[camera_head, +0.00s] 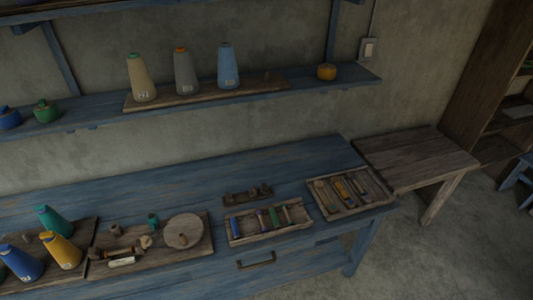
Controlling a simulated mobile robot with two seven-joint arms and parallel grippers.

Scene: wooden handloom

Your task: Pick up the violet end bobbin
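A shallow wooden tray (243,241) on the blue workbench holds several thin bobbins lying side by side. From left to right they look like a blue one (236,228), a dark bluish or violet one (262,219), a green one (274,217) and a pale one (287,213). The picture is too dim and small to be sure which is the violet end bobbin. Neither of my grippers shows in the head view.
A second tray (325,208) with tools lies to the right, and a small dark rack (247,195) stands behind. A shelf (330,86) with cones hangs above. A wooden table (415,156) stands right.

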